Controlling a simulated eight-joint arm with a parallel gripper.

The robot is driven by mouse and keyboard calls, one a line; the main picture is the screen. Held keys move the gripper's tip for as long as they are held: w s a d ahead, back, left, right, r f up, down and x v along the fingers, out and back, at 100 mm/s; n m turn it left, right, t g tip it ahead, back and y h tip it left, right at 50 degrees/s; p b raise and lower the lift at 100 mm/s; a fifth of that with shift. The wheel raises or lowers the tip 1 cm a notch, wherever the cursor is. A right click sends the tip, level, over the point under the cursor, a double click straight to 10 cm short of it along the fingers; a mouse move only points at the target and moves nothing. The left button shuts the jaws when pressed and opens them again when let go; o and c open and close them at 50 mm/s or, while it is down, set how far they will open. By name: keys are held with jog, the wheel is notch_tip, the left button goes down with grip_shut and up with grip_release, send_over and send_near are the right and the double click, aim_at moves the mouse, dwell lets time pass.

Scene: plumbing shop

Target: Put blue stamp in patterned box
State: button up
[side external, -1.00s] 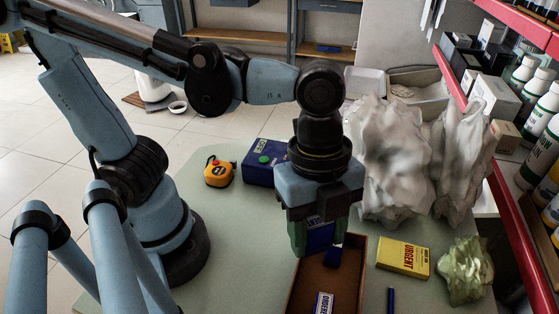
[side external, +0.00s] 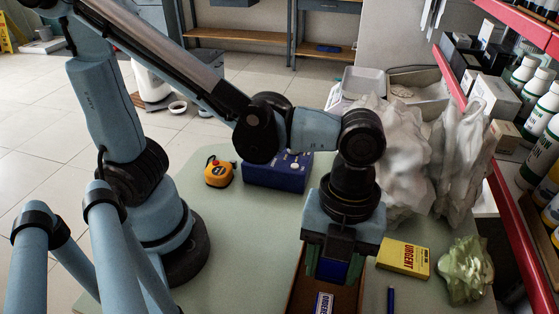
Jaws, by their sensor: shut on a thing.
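My gripper (side external: 333,272) points down over the open brown box at the bottom of the side external view. It is shut on a dark blue block, the blue stamp (side external: 332,269), which shows between the fingers and is partly hidden by them. The brown box (side external: 293,297) is cut off by the bottom edge, and my gripper covers its far end. No pattern can be made out on it. A small blue and white lettered item (side external: 323,304) lies inside the box. I cannot tell whether the stamp is below the box's rim.
A blue case (side external: 278,173) and an orange-yellow device (side external: 219,173) stand behind left. Large pale lumps (side external: 392,140) stand at back right. The left tabletop is clear.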

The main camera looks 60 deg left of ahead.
aim_at(330, 276)
jog(key=shift+f, duration=1.8)
jog(key=shift+f, duration=0.1)
jog(key=o, duration=1)
jog(key=shift+o, duration=0.2)
notch_tip(330, 276, up, 12)
jog(key=w+a, duration=0.1)
jog(key=w+a+f+n+t, duration=0.1)
jog(key=w+a+n+t, duration=0.2)
jog(key=a+n, duration=0.7)
jog(key=w+a+f+n+t+y, duration=0.1)
jog(key=w+a+n+t, duration=0.3)
jog(key=a+n, duration=0.6)
jog(key=shift+w+a+f+n+t, duration=0.15)
jog(key=shift+a+f+n+t, duration=0.4)
jog(key=shift+n, duration=2.95)
